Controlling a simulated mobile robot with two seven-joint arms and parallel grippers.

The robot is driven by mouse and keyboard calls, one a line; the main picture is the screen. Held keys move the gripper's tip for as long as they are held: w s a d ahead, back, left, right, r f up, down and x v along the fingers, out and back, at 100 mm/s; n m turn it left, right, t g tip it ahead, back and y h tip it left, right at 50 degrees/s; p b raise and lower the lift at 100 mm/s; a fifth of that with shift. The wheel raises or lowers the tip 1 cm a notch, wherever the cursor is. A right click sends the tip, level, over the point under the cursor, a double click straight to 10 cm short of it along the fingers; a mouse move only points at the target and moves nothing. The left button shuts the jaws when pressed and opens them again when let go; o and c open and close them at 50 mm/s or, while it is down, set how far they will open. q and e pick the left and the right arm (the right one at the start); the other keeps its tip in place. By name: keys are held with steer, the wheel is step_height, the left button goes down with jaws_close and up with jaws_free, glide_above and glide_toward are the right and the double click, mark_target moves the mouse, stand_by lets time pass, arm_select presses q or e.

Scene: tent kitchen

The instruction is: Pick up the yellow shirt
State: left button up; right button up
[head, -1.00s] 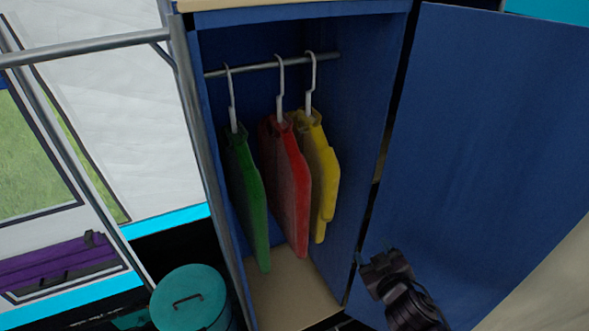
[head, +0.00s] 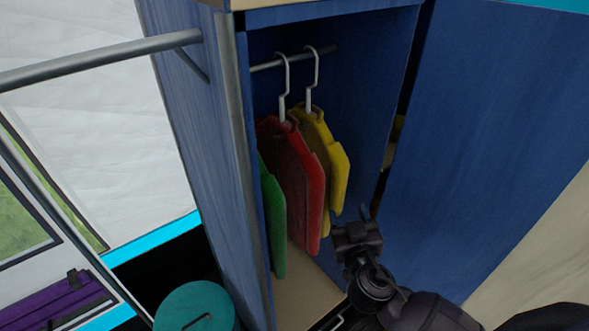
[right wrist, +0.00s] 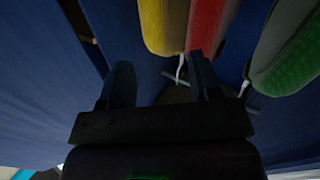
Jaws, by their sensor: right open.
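The yellow shirt (head: 336,168) hangs on a white hanger from the rail inside the blue wardrobe, rightmost of the shirts. It also shows in the right wrist view (right wrist: 164,25), ahead of the fingers. The red shirt (head: 304,190) hangs just left of it and partly covers it. My right gripper (head: 352,222) is just below and right of the yellow shirt's lower edge, at the wardrobe opening. In the right wrist view its two fingers (right wrist: 160,85) are apart with nothing between them. My left gripper is not in view.
A green shirt (head: 275,220) hangs left of the red one, partly hidden by the wardrobe's left side wall. The open blue door (head: 490,130) stands to the right of my arm. A metal bar (head: 100,60) and a teal bin (head: 195,308) are at the left.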

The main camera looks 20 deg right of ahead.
mark_target(340, 186)
steer(key=shift+m, duration=0.8)
steer(key=x, duration=0.2)
steer(key=d+p+x, duration=0.1)
steer(key=x, duration=0.1)
steer(key=shift+w+d, duration=0.1)
steer(key=shift+w, duration=0.15)
steer(key=shift+p+x, duration=0.35)
steer(key=shift+x, duration=0.65)
steer(key=x, duration=0.1)
steer(key=p+x, duration=0.1)
steer(key=x, duration=0.1)
steer(key=shift+f, duration=0.3)
steer(key=shift+w, duration=0.5)
steer(key=shift+f, duration=0.1)
steer(key=shift+c, duration=0.4)
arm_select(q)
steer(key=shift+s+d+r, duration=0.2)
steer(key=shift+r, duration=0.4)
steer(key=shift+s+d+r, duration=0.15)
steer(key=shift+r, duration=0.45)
arm_select(e)
jaws_close()
